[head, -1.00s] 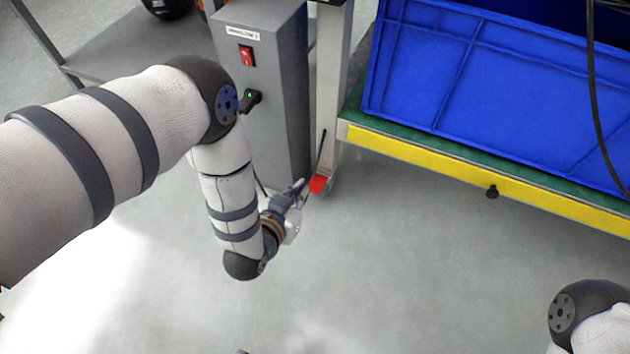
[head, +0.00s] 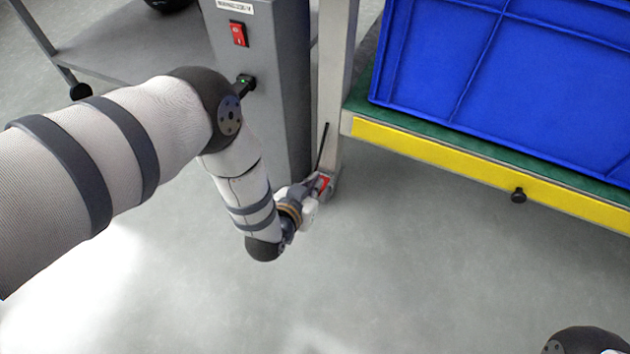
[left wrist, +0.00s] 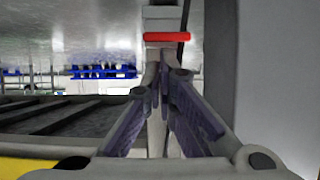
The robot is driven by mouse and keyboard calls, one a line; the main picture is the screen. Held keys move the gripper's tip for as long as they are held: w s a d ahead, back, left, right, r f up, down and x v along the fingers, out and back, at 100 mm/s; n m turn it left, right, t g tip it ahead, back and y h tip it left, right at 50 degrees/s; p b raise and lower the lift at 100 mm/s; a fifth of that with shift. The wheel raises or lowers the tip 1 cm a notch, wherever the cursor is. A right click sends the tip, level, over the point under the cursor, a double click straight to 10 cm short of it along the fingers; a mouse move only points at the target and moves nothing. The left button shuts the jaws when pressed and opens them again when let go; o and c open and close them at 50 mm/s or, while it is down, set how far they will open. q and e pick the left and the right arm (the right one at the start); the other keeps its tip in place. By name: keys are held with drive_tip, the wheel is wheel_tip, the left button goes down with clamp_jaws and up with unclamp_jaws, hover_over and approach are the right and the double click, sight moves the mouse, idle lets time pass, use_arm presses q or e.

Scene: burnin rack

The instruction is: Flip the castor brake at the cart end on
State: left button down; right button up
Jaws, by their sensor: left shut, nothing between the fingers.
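The castor brake is a small red pedal (head: 324,184) at the foot of the cart's pale upright (head: 332,110), low by the floor. It also shows in the left wrist view as a red bar (left wrist: 167,37) just past the fingertips. My left gripper (head: 313,184) is at the pedal in the head view, partly covering it. In the left wrist view the left gripper (left wrist: 162,72) has its fingertips together with nothing seen between them. I cannot tell whether the tips touch the pedal. My right gripper is out of view; only part of my right arm shows at the bottom right.
A grey cabinet (head: 265,90) with a red switch (head: 239,34) stands close left of the upright. The cart's green deck with its yellow edge (head: 430,153) carries a blue crate (head: 440,70). A grey shelf (head: 130,48) is behind. The floor (head: 400,270) in front is clear.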

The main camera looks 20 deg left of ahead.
use_arm(q)
drive_tip(key=shift+s+f, duration=0.4)
drive_tip(key=shift+f, duration=0.1)
idle(0.4)
drive_tip(key=shift+s+f, duration=0.3)
drive_tip(key=shift+f, duration=0.45)
drive_tip(key=shift+s+f, duration=0.25)
drive_tip(key=shift+f, duration=0.5)
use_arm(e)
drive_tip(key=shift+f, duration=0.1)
use_arm(q)
drive_tip(key=shift+f, duration=0.15)
wheel_tip(320, 180, up, 5)
drive_tip(key=s+p, duration=0.1)
drive_tip(key=p, duration=0.3)
drive_tip(key=s+f+p, duration=0.1)
drive_tip(key=s, duration=0.9)
drive_tip(key=shift+a+p, duration=0.2)
drive_tip(key=shift+p, duration=0.15)
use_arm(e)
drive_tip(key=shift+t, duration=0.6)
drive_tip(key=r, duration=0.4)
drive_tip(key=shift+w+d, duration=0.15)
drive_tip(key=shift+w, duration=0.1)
